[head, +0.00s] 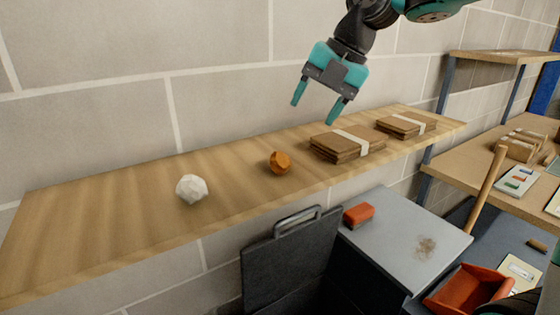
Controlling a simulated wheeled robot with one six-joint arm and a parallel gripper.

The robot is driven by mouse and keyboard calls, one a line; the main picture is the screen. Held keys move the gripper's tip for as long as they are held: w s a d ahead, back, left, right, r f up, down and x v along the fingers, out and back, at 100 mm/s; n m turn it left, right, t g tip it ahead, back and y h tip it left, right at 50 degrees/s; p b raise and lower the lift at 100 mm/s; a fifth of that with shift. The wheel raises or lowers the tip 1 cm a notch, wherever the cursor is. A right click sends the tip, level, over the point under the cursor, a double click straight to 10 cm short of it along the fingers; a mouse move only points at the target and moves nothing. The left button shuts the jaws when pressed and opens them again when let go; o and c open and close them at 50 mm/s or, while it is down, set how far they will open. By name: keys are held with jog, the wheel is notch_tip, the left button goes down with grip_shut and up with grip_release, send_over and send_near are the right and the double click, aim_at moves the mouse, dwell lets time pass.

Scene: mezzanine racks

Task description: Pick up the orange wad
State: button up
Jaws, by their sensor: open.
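The orange wad (280,162) is a small crumpled ball lying on the wooden shelf (110,220), near the shelf's middle. My gripper (318,108) is in the upper middle of the head view, with two teal fingers pointing down and apart. It is open, with nothing between its fingers. It appears above the shelf, up and to the right of the wad in the picture, and does not touch it.
A white wad (191,188) lies on the shelf left of the orange one. Two cardboard stacks with white bands, a near one (346,146) and a far one (405,125), lie to the right. A block wall (130,130) backs the shelf. Below stands a grey-topped cabinet (400,235) with an orange-red block (359,215).

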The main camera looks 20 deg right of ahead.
aim_at(287, 152)
jog(key=p+x, duration=0.1)
jog(key=x, duration=0.5)
jog(key=shift+a+f, duration=0.1)
jog(key=shift+f, duration=0.05)
jog(key=p+x, duration=0.3)
jog(key=x, duration=0.1)
jog(key=shift+w+a+f, duration=0.1)
jog(key=shift+a, duration=0.2)
jog(key=shift+w+a+f, duration=0.1)
jog(key=shift+f, duration=0.3)
jog(key=c, duration=0.7)
